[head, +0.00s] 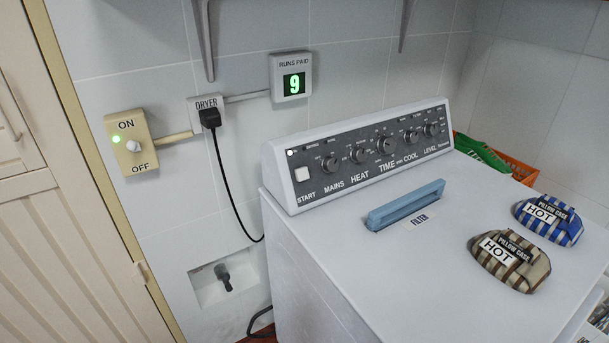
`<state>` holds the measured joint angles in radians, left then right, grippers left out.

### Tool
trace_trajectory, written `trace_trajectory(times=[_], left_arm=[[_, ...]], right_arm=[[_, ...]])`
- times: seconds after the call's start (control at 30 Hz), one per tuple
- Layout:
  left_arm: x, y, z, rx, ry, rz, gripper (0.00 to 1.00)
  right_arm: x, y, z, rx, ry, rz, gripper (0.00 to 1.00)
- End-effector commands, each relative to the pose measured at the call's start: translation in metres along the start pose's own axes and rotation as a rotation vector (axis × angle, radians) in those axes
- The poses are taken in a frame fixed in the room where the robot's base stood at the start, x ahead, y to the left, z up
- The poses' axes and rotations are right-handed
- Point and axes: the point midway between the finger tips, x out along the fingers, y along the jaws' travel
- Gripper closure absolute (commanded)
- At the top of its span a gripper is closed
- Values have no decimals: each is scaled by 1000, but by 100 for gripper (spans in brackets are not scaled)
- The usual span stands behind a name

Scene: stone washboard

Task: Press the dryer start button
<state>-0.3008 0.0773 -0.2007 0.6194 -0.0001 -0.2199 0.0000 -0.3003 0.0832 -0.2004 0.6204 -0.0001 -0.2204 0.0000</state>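The white dryer (400,270) stands at the right of the head view, with a dark control panel (375,152) along its back. A square white start button (302,174) sits at the panel's left end, above the label START. A small white light (291,153) shows just above it. Several round knobs run to its right, labelled MAINS, HEAT, TIME, COOL and LEVEL. Neither of my grippers is in the head view.
A blue filter (405,204) sticks up from the dryer top. Two folded pillow cases marked HOT, blue striped (549,220) and brown striped (511,261), lie at its right. A wall switch (131,141) glows green by ON. A display (294,83) reads 9. A black plug (210,118) is in the DRYER socket.

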Motion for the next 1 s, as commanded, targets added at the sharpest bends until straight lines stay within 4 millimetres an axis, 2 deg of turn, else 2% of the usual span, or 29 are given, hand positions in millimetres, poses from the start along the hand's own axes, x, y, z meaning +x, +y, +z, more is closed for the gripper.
trace_trajectory(times=[0.03,0.2,0.23,1.0], left_arm=[[0,0,0,0,-1,0,70],[0,-1,0,0,-1,-1,99],[0,-1,0,0,-1,-1,100],[0,-3,0,0,0,-3,100]], right_arm=[[0,0,0,0,1,0,34],[0,0,-1,1,2,0,34],[0,0,-1,1,2,0,34],[0,-5,-2,3,3,-5,34]])
